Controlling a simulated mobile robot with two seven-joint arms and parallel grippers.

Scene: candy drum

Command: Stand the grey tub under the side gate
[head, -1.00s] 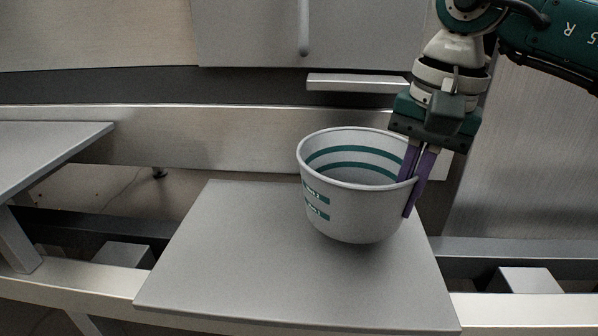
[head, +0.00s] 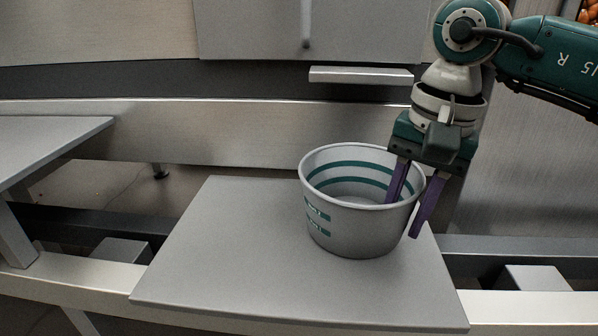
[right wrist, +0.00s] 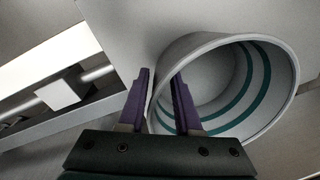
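The grey tub (head: 350,238) with teal bands stands upright on the flat grey platform (head: 220,255), right of its middle; its open mouth also shows in the right wrist view (right wrist: 218,72). My right gripper (head: 405,216) is open astride the tub's right wall, one purple finger inside the rim and one outside, with a gap around the wall. The fingers also show in the right wrist view (right wrist: 160,76). A grey panel with a rod handle (head: 305,25) and a ledge (head: 360,75) are above and behind the tub; I cannot tell whether this is the side gate. My left gripper is out of view.
Another grey surface (head: 45,145) is at the left. A metal rail (head: 230,135) runs behind the platform, and a frame beam (head: 70,272) runs along its front. The platform's left part is clear.

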